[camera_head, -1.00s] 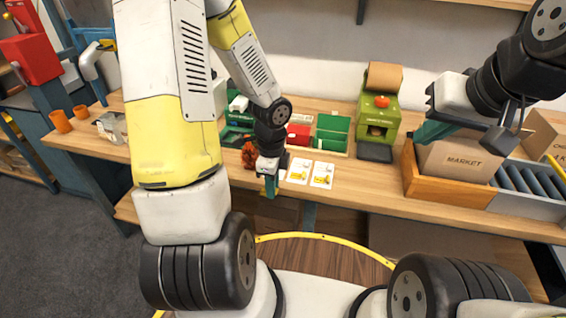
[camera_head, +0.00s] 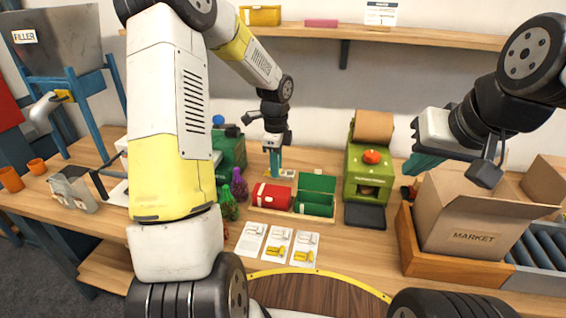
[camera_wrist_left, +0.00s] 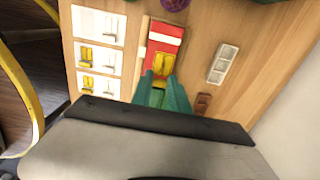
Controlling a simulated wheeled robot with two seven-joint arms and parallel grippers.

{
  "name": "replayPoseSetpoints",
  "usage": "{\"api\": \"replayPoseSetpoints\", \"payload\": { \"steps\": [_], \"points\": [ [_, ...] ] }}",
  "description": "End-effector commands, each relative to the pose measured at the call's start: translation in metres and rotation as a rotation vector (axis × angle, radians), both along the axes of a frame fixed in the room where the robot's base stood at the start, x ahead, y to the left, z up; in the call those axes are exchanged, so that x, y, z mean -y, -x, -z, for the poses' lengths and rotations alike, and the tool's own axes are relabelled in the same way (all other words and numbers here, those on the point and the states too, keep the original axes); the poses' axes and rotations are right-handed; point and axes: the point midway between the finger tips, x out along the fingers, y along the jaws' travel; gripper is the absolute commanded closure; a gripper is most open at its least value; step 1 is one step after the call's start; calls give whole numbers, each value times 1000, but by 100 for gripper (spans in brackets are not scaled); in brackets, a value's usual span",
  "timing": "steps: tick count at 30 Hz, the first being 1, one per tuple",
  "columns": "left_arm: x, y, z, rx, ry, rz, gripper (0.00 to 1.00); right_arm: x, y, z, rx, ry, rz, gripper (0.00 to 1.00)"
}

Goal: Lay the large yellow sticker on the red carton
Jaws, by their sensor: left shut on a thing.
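The red carton (camera_head: 271,196), with a white band, lies on the bench left of a green box (camera_head: 315,196). My left gripper (camera_head: 274,172) is just behind the red carton in the head view, fingers pointing down. In the left wrist view its teal fingers (camera_wrist_left: 161,78) are shut on a yellow sticker (camera_wrist_left: 163,66), which shows in front of the red carton (camera_wrist_left: 167,38). Whether the sticker touches the carton I cannot tell. Three sticker cards (camera_head: 277,244) lie at the bench's front. My right gripper (camera_head: 426,163) hangs left of the market box; its opening is unclear.
An open cardboard box marked MARKET (camera_head: 474,228) stands in a wooden tray at right. A green machine (camera_head: 370,170) stands behind a dark pad. Purple and green bottles (camera_head: 238,186) stand left of the red carton. A pale slotted block (camera_wrist_left: 222,64) lies beside it.

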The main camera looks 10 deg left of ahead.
Motion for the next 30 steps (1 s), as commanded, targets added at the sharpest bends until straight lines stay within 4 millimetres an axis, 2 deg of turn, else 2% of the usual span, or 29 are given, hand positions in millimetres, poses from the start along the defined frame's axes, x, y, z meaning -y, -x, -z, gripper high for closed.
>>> {"api": "replayPoseSetpoints", "payload": {
  "steps": [18,30],
  "points": [
    [0,1,54,-1,-1,1,100,0,0,0,0,0,0,100],
    [0,0,64,0,-1,0,100,0,0,0,0,0,0,100]
  ]
}}
